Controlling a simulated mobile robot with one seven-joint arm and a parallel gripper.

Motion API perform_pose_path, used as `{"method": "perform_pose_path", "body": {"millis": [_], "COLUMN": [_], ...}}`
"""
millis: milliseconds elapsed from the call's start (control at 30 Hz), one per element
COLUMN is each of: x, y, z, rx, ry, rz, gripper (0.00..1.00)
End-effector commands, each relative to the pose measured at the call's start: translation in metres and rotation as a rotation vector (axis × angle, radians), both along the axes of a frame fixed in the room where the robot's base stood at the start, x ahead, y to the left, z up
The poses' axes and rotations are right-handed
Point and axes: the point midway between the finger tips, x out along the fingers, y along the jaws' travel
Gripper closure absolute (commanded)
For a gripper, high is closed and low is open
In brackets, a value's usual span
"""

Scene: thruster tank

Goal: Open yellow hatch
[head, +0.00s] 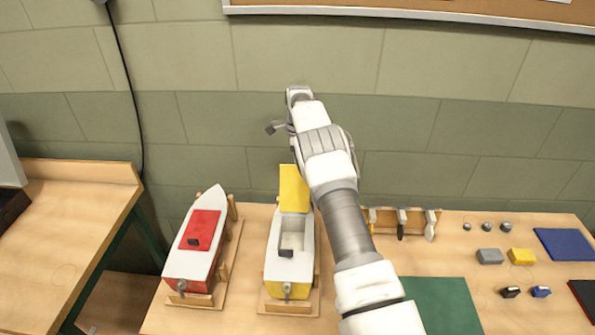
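The yellow hatch (294,189) stands raised at the far end of the opening in the white and yellow boat (275,272). The boat's compartment (291,240) is uncovered and shows a pale inside with a small dark part near its front edge. My arm reaches over the bench from the lower right. My gripper (276,127) is above and behind the raised hatch, in front of the wall. It looks apart from the hatch. Its fingers are small and partly hidden by my arm, so I cannot tell their opening.
A red and white boat (196,240) with a red hatch lies in a wooden cradle to the left. A tool rack (402,222), a green mat (440,305), small blocks and knobs are to the right. The wall (200,120) is close behind the bench.

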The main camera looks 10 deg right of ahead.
Motion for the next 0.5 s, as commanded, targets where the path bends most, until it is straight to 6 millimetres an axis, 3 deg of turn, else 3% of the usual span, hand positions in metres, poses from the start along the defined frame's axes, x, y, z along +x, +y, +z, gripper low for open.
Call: {"method": "perform_pose_path", "body": {"millis": [33,333,367,500], "x": [0.0001,0.0002,0.0002,-0.0003], "y": [-0.0015,-0.0019,-0.0019,-0.0018], "z": [-0.0071,-0.0082,-0.0082,-0.0085], "rx": [-0.002,-0.003,-0.003,-0.002], "ry": [-0.001,-0.001,-0.001,0.001], "rz": [-0.002,-0.003,-0.003,-0.003], "gripper": [1.00,1.00,0.88,0.63]}}
